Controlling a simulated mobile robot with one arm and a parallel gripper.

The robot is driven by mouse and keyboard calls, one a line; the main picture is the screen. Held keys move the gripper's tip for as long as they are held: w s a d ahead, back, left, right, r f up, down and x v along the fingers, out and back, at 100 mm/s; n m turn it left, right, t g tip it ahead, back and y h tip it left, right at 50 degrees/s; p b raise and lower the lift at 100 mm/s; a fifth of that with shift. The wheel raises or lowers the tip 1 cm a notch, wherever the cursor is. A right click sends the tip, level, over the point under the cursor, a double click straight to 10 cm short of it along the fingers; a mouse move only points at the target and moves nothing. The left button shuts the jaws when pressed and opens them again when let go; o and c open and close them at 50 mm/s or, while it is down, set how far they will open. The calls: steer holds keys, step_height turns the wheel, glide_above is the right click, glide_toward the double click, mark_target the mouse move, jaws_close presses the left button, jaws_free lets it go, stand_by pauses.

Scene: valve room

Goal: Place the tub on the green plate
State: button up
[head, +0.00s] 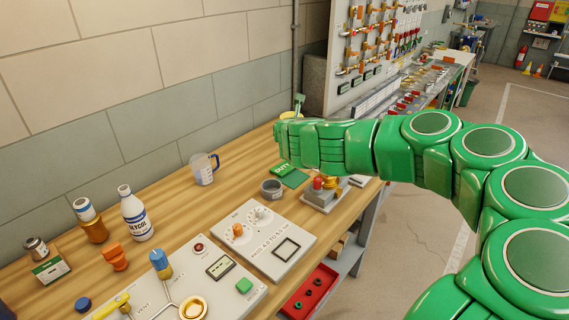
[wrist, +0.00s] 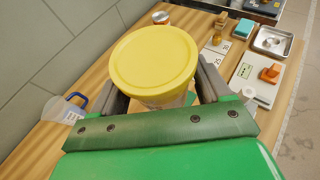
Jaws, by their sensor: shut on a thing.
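The tub (wrist: 155,62) has a round yellow lid and fills the middle of the wrist view. My gripper (wrist: 163,88) is shut on it, with one grey finger on each side. In the head view my green gripper (head: 290,130) is above the far part of the bench, and a bit of the yellow tub (head: 291,115) shows behind it. The dark green plate (head: 296,179) lies flat on the bench, below and nearer than my gripper, beside a green EXIT sign (head: 281,168).
A grey ring-shaped container (head: 272,188) and a grey block with red and brass parts (head: 323,193) stand close to the plate. A measuring jug (head: 203,168) stands to the left near the wall. A white panel with dials (head: 263,237) lies nearer.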

steer(key=shift+s+r, duration=0.3)
steer(key=shift+s, duration=0.2)
steer(key=shift+f, duration=2.45)
steer(key=a+f+x, duration=0.1)
steer(key=x, duration=0.9)
glide_above(284, 167)
steer(key=f, duration=0.4)
steer(key=shift+s+d+f, duration=0.15)
steer(key=shift+s+f, duration=0.05)
steer(key=shift+s, duration=0.2)
steer(key=shift+w+f, duration=0.4)
steer(key=shift+f, duration=1.65)
steer(key=shift+f, duration=0.25)
